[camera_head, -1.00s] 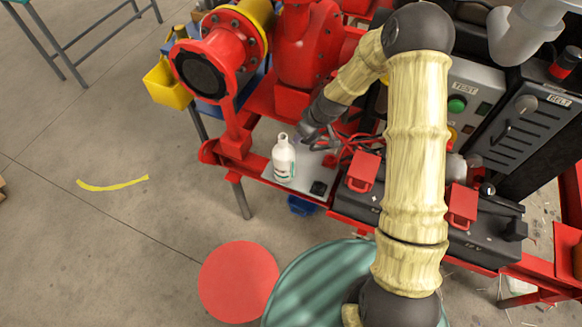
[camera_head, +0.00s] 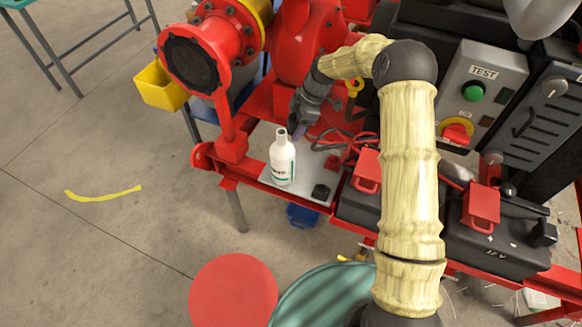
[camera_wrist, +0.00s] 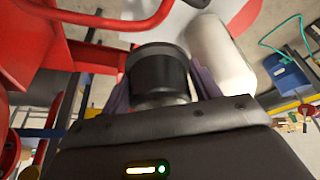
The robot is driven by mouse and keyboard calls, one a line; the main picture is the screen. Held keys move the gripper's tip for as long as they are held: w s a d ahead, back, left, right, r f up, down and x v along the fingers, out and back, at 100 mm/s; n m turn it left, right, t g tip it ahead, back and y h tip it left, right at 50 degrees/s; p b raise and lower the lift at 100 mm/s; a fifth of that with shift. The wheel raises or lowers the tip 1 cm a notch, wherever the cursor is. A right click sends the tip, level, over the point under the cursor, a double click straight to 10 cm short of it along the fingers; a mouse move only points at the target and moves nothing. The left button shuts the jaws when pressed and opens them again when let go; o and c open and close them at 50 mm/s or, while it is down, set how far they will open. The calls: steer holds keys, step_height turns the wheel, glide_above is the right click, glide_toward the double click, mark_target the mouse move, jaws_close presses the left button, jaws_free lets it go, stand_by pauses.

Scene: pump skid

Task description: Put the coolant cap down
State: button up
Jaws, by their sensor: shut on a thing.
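My gripper (camera_wrist: 163,95) is shut on the coolant cap (camera_wrist: 158,70), a black round cap with a paler metallic part toward the palm. In the head view my gripper (camera_head: 298,133) points down just behind the white bottle (camera_head: 282,160), over the back of a pale grey tray (camera_head: 302,187). The held cap cannot be made out there. The open-necked bottle stands upright on the tray and also shows in the wrist view (camera_wrist: 220,55), close to the right finger. I cannot tell whether the cap touches the tray.
A small black cap-like piece (camera_head: 320,192) lies on the tray's front right. Red-clamped black batteries (camera_head: 400,205) and cables (camera_head: 350,145) stand to the right. A red flanged pump (camera_head: 205,60) and a yellow bin (camera_head: 160,85) are at the left. Some tray surface right of the bottle is bare.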

steer(key=shift+a, duration=0.1)
glide_above(295, 147)
steer(key=s, duration=0.3)
steer(key=shift+f, duration=3.1)
steer(key=shift+f+p, duration=0.35)
steer(key=shift+f, duration=1.5)
steer(key=shift+f, duration=0.1)
steer(key=o, duration=1.1)
